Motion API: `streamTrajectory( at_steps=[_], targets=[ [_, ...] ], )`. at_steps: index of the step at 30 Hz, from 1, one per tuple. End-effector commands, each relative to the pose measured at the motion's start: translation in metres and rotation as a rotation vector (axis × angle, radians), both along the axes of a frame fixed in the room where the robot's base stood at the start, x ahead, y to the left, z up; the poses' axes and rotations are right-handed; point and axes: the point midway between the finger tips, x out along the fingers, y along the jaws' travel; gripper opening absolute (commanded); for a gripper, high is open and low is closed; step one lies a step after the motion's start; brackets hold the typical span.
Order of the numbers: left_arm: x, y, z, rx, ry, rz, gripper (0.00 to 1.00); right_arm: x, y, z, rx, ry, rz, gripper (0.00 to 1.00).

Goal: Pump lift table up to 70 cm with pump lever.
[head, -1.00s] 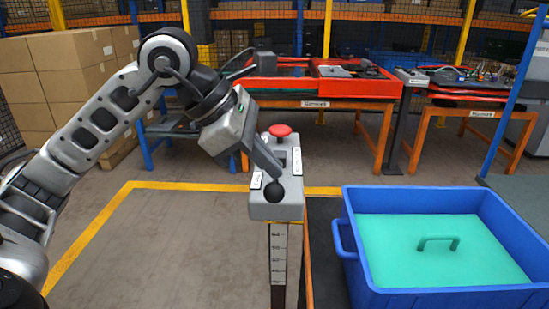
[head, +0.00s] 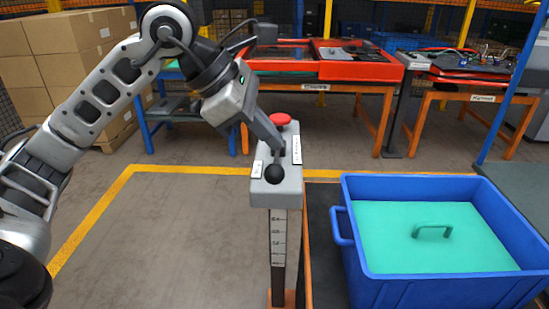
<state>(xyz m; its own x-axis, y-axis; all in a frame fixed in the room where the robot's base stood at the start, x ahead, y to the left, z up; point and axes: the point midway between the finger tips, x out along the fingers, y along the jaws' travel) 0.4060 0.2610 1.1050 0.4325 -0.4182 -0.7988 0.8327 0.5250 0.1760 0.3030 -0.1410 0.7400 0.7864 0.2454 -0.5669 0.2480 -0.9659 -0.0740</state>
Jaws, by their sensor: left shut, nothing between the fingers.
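The pump lever shows as a black ball knob (head: 275,174) at the near end of a grey control box (head: 289,196). A red button (head: 280,119) sits at the box's far end. My left gripper (head: 279,148) is shut and empty. Its fingertips point down at the box between button and knob, just behind the knob; I cannot tell whether they touch the lever. The lift table's dark top with its orange edge (head: 307,240) is right of the post. A height scale (head: 278,235) is on the post, too small to read. My right gripper is out of view.
A blue tub (head: 345,250) with a green lid stands on the lift table. Orange workbenches (head: 360,70) stand behind, cardboard boxes (head: 70,60) back left. Clear floor bounded by a yellow line (head: 130,172) lies left of the post.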

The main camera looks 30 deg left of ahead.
Motion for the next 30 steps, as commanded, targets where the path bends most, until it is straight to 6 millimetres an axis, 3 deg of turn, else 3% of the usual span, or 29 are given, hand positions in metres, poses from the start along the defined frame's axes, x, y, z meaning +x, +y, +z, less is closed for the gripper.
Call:
streamTrajectory(
  at_steps=[13,30],
  targets=[
    [0.013,0.008,0.044,0.000,-0.001,0.000,0.00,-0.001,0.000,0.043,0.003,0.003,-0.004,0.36],
    [0.014,0.008,0.044,0.000,0.000,0.000,0.00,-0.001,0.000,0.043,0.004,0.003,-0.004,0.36]
  ],
)
